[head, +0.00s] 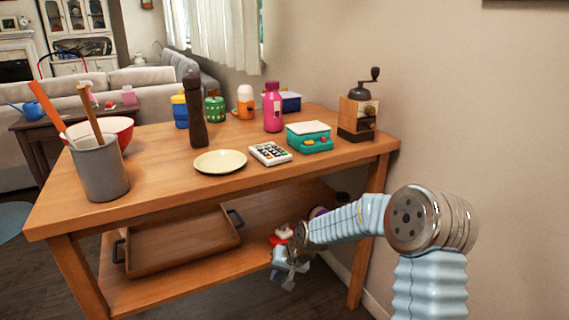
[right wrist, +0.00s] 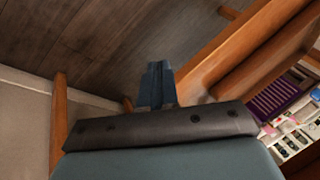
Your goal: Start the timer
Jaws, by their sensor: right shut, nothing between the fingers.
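A white device with dark buttons (head: 269,153), which looks like the timer, lies on the wooden tabletop near its front edge. Any display on it is too small to read. My right gripper (head: 290,276) is lower than the tabletop, in front of the right part of the lower shelf, well apart from the device. In the right wrist view its fingers (right wrist: 157,85) are shut together with nothing between them. My left gripper is out of view.
A cream plate (head: 220,161) is left of the device and a teal scale (head: 310,138) is right of it. A pepper mill (head: 195,112), pink bottle (head: 272,108) and coffee grinder (head: 358,112) stand behind. A brown tray (head: 185,240) is on the lower shelf (head: 150,292).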

